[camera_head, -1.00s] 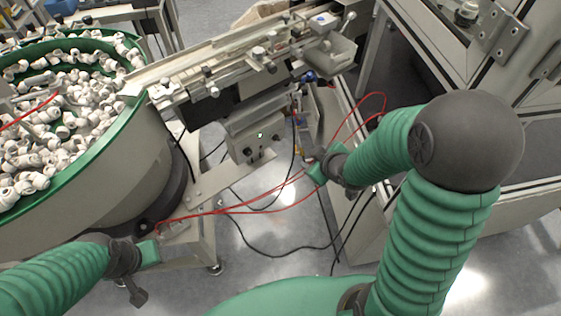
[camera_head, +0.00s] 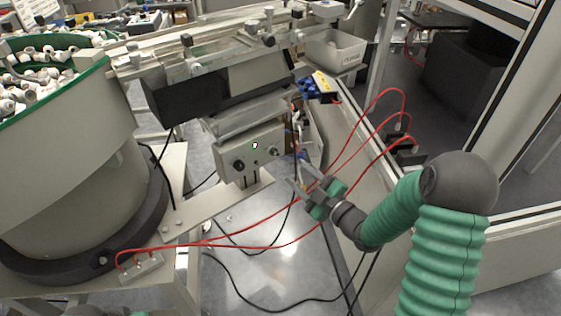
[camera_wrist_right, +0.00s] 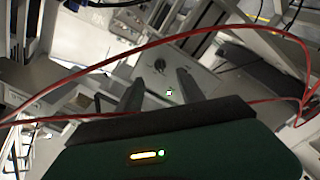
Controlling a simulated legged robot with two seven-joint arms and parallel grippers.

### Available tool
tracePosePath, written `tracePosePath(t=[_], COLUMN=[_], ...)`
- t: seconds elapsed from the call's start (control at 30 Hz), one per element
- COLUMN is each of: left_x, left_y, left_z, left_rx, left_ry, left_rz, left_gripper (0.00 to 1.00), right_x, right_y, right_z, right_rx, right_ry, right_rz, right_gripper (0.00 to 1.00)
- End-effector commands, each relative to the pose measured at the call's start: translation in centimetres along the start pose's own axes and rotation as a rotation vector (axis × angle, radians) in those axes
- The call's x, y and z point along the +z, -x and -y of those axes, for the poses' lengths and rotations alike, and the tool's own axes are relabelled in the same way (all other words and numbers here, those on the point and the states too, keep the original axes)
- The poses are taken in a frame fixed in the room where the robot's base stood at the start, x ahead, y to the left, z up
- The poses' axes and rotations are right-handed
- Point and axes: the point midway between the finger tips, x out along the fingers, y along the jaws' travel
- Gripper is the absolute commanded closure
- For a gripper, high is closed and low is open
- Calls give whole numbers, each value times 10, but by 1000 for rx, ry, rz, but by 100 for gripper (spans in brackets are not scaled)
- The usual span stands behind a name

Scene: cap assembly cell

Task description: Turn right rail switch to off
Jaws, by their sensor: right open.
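A grey control box (camera_head: 250,151) hangs below the rail. It has a dark knob (camera_head: 238,165) on its left and another knob, the right rail switch (camera_head: 274,152), on its right. The switch's exact setting is too small to read. My right gripper (camera_head: 296,170) is open and empty, just right of and slightly below the right knob, apart from it. In the right wrist view, the open fingers (camera_wrist_right: 160,78) point at the box face (camera_wrist_right: 197,82), with a dark knob (camera_wrist_right: 160,65) seen between them.
Red cables (camera_head: 350,150) loop beside my right gripper and cross the wrist view. A round bowl feeder (camera_head: 75,170) with white caps stands at left. A metal bracket (camera_head: 215,205) lies below the box. A framed machine wall (camera_head: 500,110) bounds the right.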

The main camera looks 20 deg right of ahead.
Motion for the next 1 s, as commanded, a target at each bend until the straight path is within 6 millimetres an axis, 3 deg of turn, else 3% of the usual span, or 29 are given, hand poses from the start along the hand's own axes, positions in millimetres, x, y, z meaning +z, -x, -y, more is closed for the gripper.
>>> tracePosePath(t=[0.1,0.3,0.47,0.7,1.0], left_x=[2,4,5,5,5], left_y=[-10,-18,-20,-19,-19], left_z=[0,0,0,0,0], left_rx=[0,0,0,0,0], left_ry=[0,0,0,0,0], left_rz=[0,1,1,0,0], left_gripper=[64,64,64,64,64], right_x=[1,1,0,0,0], right_y=[-32,-73,-87,-88,-88], right_z=[2,2,0,0,0], right_rx=[1,1,1,1,0], right_ry=[0,-1,-1,-2,-2], right_rz=[-5,-2,0,1,1], right_gripper=[54,54,54,54,92])
